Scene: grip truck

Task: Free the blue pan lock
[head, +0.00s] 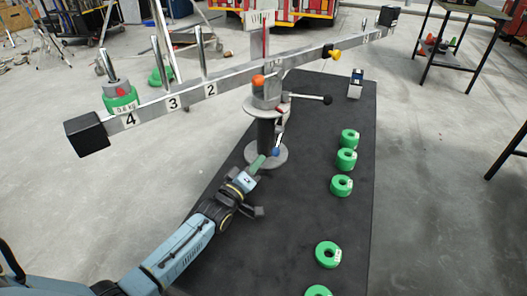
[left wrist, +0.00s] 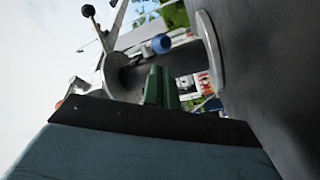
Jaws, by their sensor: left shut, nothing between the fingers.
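The blue pan lock (head: 276,152) is a small blue knob low on the grey stand (head: 266,133), at the end of a short metal rod. It also shows in the left wrist view (left wrist: 161,44), just beyond my fingers. My left gripper (head: 258,162) is shut and empty, its green fingers pointing at the stand a little left of and below the blue knob. I see no contact between the fingers and the knob. The fingers also show in the left wrist view (left wrist: 158,88). My right gripper is not in view.
The stand carries a tilted, numbered beam (head: 190,92) with a green weight (head: 120,100) at its low left end. A black-tipped lever (head: 327,99) sticks out right, above the blue knob. Several green ring weights (head: 341,185) lie along the right of the black table (head: 290,215).

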